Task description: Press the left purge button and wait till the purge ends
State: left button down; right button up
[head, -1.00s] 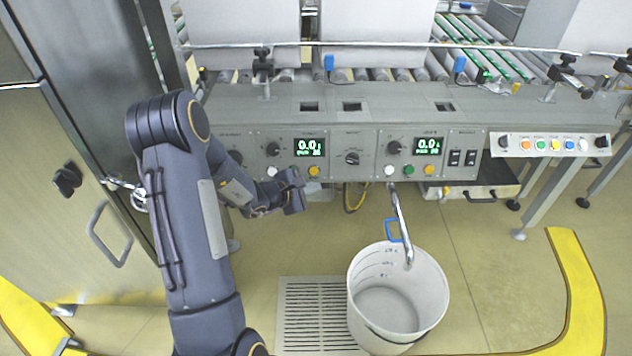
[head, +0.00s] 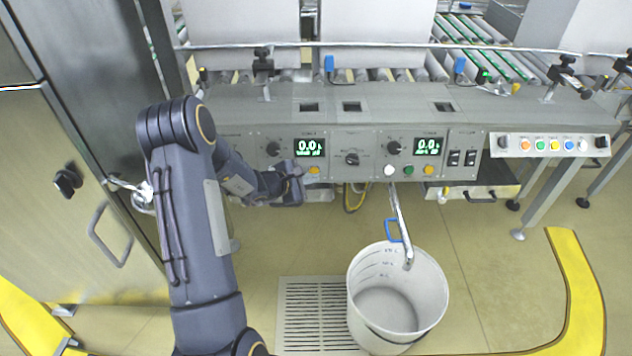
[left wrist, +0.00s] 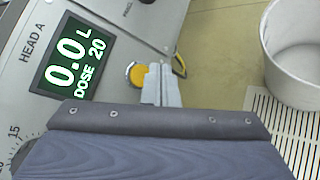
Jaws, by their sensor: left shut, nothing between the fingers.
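The left filling panel has a green display (head: 310,147) reading 0.0; the left wrist view shows it as "HEAD A, 0.0 L, DOSE 20" (left wrist: 73,62). An amber button (head: 314,170) sits below the display. It also shows in the left wrist view (left wrist: 135,74). My left gripper (head: 296,170) is in front of this panel, just left of the amber button. In the left wrist view its shut, empty fingers (left wrist: 160,85) appear beside the amber button; contact cannot be told. The panel's white button is hidden behind the gripper. My right gripper is out of view.
The right panel has its own display (head: 428,146), white button (head: 390,169), green button and amber button. A white bucket (head: 436,300) stands under a metal spout (head: 398,210), by a floor grate (head: 300,318). A cabinet (head: 75,200) stands at the left.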

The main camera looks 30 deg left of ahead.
pick_arm(q)
jog(key=shift+w+a, duration=0.4)
jog(key=shift+w, duration=0.1)
jog(key=shift+w+a+f, duration=0.15)
jog(key=shift+w+a, duration=0.05)
jog(key=shift+w, duration=0.1)
dwell(0.6)
jog(key=shift+s+b, duration=0.1)
jog(key=shift+b, duration=0.2)
jog(key=shift+s+d+r+b, duration=0.25)
jog(key=shift+s+d+b, duration=0.15)
jog(key=shift+s, duration=0.15)
jog(key=s, duration=0.1)
jog(key=s+d+r+b, duration=0.1)
jog(key=s+d+b, duration=0.1)
jog(key=s, duration=0.1)
jog(key=shift+d+r, duration=0.25)
jog(key=shift+r, duration=0.05)
